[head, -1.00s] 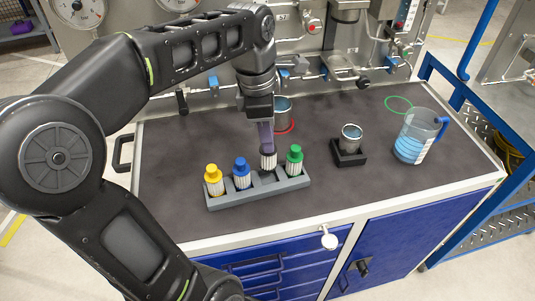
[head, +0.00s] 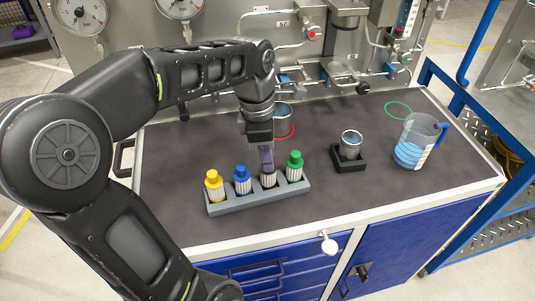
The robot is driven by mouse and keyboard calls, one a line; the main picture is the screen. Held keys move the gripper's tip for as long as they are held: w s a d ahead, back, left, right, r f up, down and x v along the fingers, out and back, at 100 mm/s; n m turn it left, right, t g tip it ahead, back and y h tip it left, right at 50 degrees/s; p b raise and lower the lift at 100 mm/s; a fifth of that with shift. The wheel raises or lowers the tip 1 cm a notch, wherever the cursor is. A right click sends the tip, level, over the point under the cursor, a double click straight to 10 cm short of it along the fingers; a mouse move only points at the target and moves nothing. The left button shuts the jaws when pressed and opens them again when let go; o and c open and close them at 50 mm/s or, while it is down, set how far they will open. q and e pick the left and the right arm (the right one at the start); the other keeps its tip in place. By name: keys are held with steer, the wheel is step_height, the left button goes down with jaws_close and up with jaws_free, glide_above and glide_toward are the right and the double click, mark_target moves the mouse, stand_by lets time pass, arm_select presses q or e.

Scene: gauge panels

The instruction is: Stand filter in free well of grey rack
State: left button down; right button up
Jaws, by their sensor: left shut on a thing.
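The grey rack (head: 259,197) lies on the dark bench top. It holds a yellow-capped filter (head: 214,186), a blue-capped filter (head: 242,180) and a green-capped filter (head: 294,167), all upright. My left gripper (head: 267,165) is over the well between the blue and green caps. It is shut on a white ribbed filter (head: 268,180), which is upright with its lower part in that well. The gripper fingers hide the filter's top. I cannot tell whether it touches the well's bottom. My right gripper is not in view.
A metal cup in a black block (head: 349,160) and a blue-filled jug (head: 417,140) stand to the right. A green ring (head: 398,104) lies at the back right. The front right bench top is clear.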

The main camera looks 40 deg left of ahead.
arm_select(q)
steer(key=shift+f, duration=0.25)
steer(key=c, duration=1.3)
jaws_free()
steer(key=shift+r, duration=0.1)
steer(key=shift+o, duration=0.2)
steer(key=shift+r, duration=0.35)
steer(key=r, duration=0.5)
steer(key=shift+s+a+r, duration=0.15)
steer(key=shift+a+r, duration=0.1)
steer(key=shift+r, duration=0.1)
step_height(320, 180, up, 6)
steer(key=p, duration=0.4)
glide_above(261, 167)
steer(key=shift+f, duration=0.1)
